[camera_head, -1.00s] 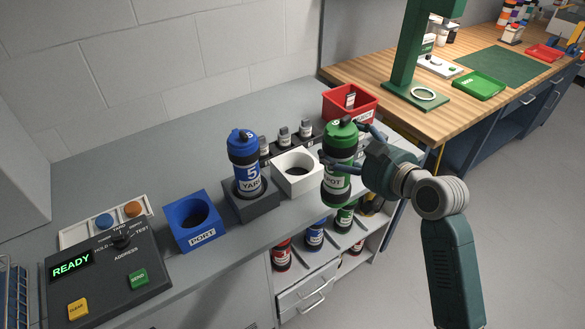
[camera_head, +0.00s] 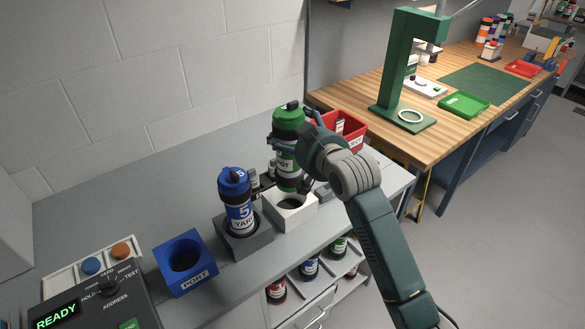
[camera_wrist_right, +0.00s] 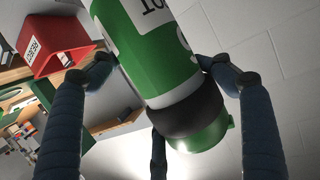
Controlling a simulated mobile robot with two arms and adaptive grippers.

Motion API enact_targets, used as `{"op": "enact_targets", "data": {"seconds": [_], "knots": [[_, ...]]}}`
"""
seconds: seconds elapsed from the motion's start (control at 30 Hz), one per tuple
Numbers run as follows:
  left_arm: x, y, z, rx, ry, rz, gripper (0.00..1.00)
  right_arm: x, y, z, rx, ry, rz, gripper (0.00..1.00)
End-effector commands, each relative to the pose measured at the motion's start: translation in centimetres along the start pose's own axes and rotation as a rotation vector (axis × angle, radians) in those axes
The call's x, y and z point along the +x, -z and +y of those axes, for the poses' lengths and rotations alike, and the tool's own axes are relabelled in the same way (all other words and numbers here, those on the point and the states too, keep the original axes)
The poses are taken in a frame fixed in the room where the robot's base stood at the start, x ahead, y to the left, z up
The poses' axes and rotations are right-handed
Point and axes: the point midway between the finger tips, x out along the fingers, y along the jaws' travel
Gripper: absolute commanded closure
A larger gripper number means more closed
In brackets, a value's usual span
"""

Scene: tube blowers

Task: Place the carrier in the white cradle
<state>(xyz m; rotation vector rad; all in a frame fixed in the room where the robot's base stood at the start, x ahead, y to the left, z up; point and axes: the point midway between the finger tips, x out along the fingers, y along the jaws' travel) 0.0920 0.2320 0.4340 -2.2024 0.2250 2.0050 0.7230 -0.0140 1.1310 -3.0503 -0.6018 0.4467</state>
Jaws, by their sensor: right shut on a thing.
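The green carrier (camera_head: 288,122), with a white label and dark bands, is held upright by my right gripper (camera_head: 300,140). It also fills the middle of the right wrist view (camera_wrist_right: 165,60), where the gripper's fingers (camera_wrist_right: 158,95) close around it. The white cradle (camera_head: 290,213) stands on the grey counter with its round opening showing. The carrier is above the cradle's back part; its lower end appears higher than the opening, and I cannot tell the exact gap. My left gripper is in neither view.
A blue carrier marked 5 (camera_head: 236,196) stands in a dark grey cradle (camera_head: 240,244) just left of the white one. A blue PORT block (camera_head: 186,262) and a control panel (camera_head: 95,303) reading READY are further left. A red bin (camera_head: 345,128) stands behind right.

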Motion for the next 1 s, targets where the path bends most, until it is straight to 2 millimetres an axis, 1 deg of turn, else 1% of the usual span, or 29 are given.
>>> {"op": "enact_targets", "data": {"seconds": [0.03,0.1,0.2,0.3,0.43,0.6,0.73,1.0], "knots": [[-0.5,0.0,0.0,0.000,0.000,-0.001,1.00,0.3,-1.2,0.1,0.001,-0.001,-0.004,0.79],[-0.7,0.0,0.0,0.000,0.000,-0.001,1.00,0.8,-2.9,0.2,0.001,-0.001,-0.003,0.79],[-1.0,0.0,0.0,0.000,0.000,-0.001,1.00,1.3,-4.7,0.3,0.001,-0.001,0.000,0.79],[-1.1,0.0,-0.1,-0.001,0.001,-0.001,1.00,1.7,-5.8,0.4,0.000,-0.001,0.003,0.79],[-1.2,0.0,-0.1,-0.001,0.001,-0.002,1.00,1.9,-6.7,0.4,-0.001,0.000,0.003,0.79],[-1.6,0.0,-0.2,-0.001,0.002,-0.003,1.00,2.7,-9.2,0.6,0.000,0.000,0.000,0.79],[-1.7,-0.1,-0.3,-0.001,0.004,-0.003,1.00,3.0,-10.3,0.6,0.000,0.000,0.003,0.79],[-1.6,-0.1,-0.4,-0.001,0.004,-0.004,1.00,3.0,-10.4,0.6,0.000,0.000,0.005,0.79]]}}
